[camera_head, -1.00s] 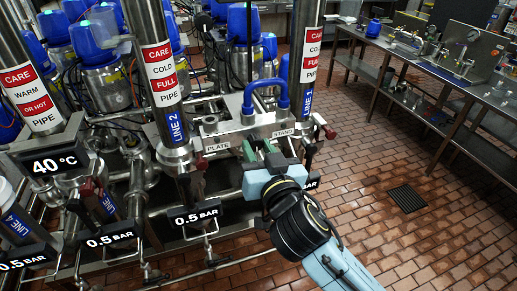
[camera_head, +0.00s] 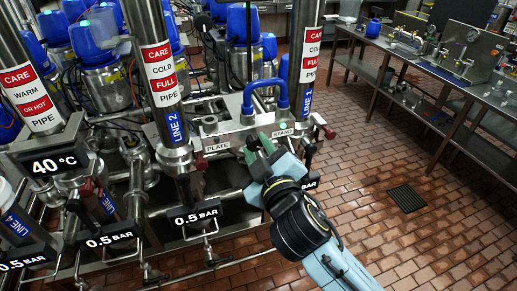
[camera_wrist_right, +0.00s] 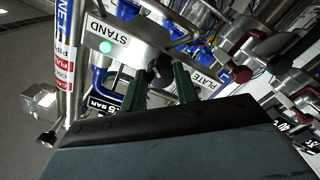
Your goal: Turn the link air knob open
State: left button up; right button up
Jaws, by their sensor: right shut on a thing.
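The link air knob (camera_wrist_right: 161,73) is a small dark knob on the steel panel (camera_head: 232,133), between the PLATE and STAND labels. My right gripper (camera_head: 259,145) reaches the panel from the lower right. In the right wrist view its green fingers (camera_wrist_right: 160,84) stand on either side of the knob and are shut on it. In the head view the fingers mostly hide the knob. My left gripper is not in view.
A blue hose loop (camera_head: 265,88) rises just above the panel. The LINE 2 pipe (camera_head: 163,75) and LINE 1 pipe (camera_head: 304,60) flank it. A 0.5 BAR display (camera_head: 196,215) sits below left. The tiled floor (camera_head: 400,240) at the right is clear.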

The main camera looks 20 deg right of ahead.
jog(key=n, duration=0.7)
jog(key=shift+r, duration=0.1)
dwell(0.5)
jog(key=o, duration=1)
